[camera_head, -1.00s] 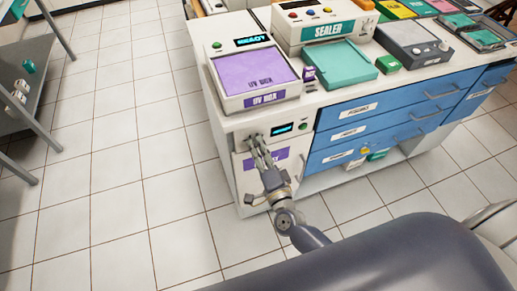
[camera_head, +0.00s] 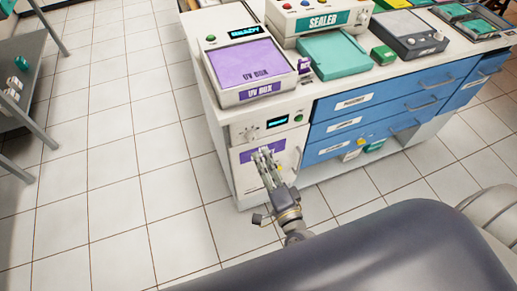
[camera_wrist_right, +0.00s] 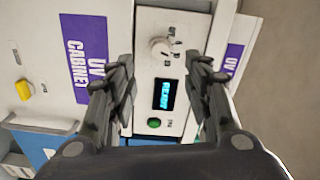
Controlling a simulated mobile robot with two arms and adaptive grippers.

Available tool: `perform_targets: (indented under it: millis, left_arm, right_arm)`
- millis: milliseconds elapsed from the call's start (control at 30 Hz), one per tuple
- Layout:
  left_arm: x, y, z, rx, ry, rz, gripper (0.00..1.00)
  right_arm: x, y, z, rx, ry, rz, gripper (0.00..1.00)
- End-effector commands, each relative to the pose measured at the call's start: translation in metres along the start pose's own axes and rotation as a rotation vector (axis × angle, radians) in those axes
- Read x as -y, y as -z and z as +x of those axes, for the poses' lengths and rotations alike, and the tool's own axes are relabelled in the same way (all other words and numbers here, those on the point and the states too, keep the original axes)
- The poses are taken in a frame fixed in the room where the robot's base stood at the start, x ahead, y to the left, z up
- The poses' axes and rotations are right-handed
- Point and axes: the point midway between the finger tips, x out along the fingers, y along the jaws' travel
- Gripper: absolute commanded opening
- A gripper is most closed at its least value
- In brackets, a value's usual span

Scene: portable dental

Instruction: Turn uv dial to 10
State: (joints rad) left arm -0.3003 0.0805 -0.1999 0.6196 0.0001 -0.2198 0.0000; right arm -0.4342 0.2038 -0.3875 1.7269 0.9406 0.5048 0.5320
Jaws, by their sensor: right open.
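The UV dial (camera_head: 250,134) is a small pale knob on the white control panel of the UV cabinet, left of a lit cyan display (camera_head: 277,123). In the right wrist view the dial (camera_wrist_right: 161,47) shows whole, with small marks around it too small to read surely. The display (camera_wrist_right: 165,95) there reads READY. My right gripper (camera_head: 263,152) is open and empty, just below and in front of the panel, apart from the dial. In the wrist view its fingers stand either side of the panel. My left gripper is not in view.
A green button (camera_wrist_right: 153,123) sits beside the display. The cabinet door (camera_head: 250,178) with a purple label is behind my gripper. A UV box (camera_head: 286,91) stands on the counter above. Blue drawers (camera_head: 370,108) are to the right. The tiled floor (camera_head: 120,180) to the left is clear.

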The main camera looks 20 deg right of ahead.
Motion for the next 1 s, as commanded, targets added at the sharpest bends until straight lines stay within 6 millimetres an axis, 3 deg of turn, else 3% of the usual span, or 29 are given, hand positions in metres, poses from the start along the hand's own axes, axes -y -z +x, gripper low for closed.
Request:
perform_targets:
  millis: [100, 300, 900, 1000]
  left_arm:
    - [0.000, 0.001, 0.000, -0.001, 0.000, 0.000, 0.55]
    - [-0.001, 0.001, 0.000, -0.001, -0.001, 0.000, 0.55]
    - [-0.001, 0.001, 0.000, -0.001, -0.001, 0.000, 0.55]
    - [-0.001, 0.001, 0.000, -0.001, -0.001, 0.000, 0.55]
  right_arm:
    - [-0.001, 0.000, -0.021, 0.002, -0.002, 0.001, 0.46]
    - [0.000, 0.000, -0.038, 0.000, 0.000, 0.001, 0.46]
    - [0.000, 0.000, -0.040, 0.000, 0.001, 0.001, 0.46]
    - [-0.008, -0.003, -0.040, 0.013, -0.014, -0.026, 0.46]
